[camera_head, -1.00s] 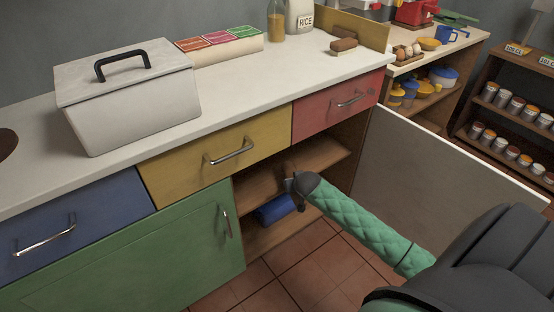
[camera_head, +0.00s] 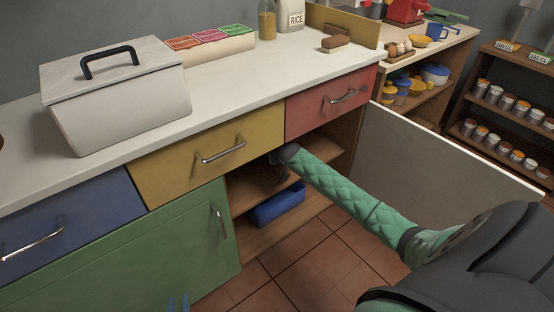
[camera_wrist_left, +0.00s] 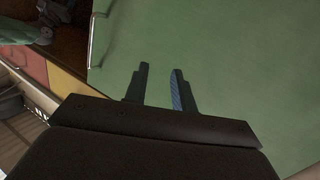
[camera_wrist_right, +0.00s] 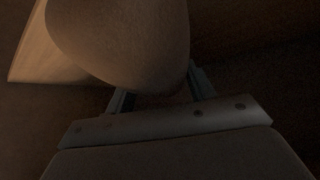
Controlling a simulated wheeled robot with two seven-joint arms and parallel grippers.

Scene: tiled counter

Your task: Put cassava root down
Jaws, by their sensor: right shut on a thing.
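The cassava root (camera_wrist_right: 125,40) is a large brown rounded thing in the right wrist view. My right gripper (camera_wrist_right: 160,92) is shut on it. In the head view my right arm reaches into the open cabinet under the red and yellow drawers. There the right gripper (camera_head: 281,160) is dark at the upper shelf and the root cannot be made out. Whether the root touches the shelf (camera_head: 250,192) cannot be told. My left gripper (camera_wrist_left: 160,75) is open and empty in front of the green cabinet door (camera_wrist_left: 220,60).
A blue bin (camera_head: 278,205) stands on the cabinet's lower shelf. The white cabinet door (camera_head: 435,150) stands open at the right. The counter above holds a white lidded box (camera_head: 120,105), a sponge-like brown block (camera_head: 335,43) and a rice container (camera_head: 295,17).

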